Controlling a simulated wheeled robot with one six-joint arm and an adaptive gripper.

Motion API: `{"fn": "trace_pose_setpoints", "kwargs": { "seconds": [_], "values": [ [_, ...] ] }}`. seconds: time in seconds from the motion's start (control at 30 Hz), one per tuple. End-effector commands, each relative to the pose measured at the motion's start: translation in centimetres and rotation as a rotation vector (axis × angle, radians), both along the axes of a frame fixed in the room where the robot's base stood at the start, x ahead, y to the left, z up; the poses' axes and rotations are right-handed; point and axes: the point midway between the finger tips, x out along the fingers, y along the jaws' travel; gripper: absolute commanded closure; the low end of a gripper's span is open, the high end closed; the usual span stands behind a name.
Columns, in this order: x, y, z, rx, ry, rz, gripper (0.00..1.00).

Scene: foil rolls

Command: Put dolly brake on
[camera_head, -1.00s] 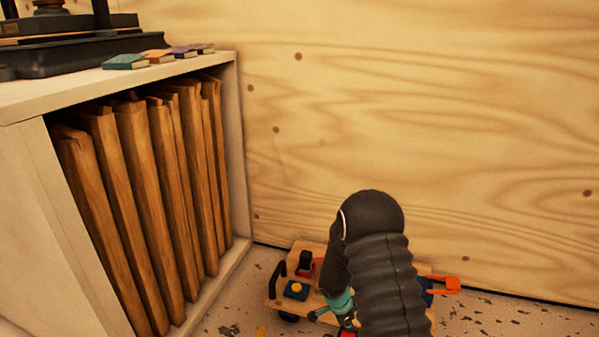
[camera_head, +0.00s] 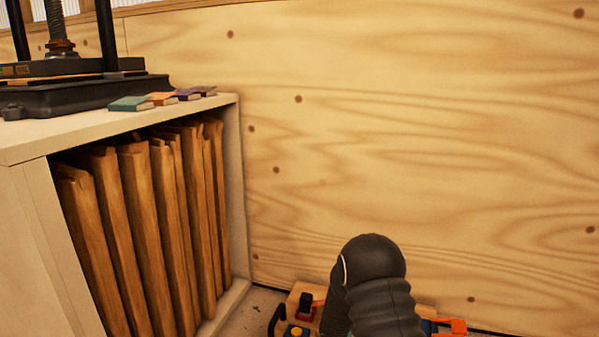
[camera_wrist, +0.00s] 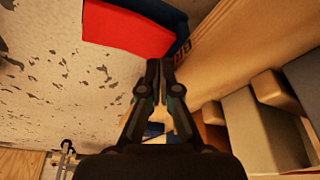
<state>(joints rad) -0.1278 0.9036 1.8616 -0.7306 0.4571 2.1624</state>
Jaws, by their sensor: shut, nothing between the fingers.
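The dolly (camera_head: 425,310) is a low wooden platform at the bottom of the head view, partly cut off and partly hidden behind my arm. An orange-red pedal-like part (camera_head: 455,326) with blue beside it sticks out at its right end. In the wrist view a flat red part (camera_wrist: 125,32) with a dark blue edge, likely this same pedal, is at the top. My gripper (camera_wrist: 160,66) is shut and empty, its tips just below and right of the red part in the picture. I cannot tell whether they touch. The head view hides my gripper behind my arm.
A shelf (camera_head: 237,180) with upright wooden boards (camera_head: 140,220) stands left. A plywood wall (camera_head: 420,150) closes the back.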

Motion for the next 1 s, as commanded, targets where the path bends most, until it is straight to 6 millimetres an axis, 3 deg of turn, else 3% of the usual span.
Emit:
{"fn": "trace_pose_setpoints", "kwargs": {
  "seconds": [1.0],
  "values": [
    [0.0,0.0,-1.1,0.0,-0.001,0.001,1.0]
  ]
}}
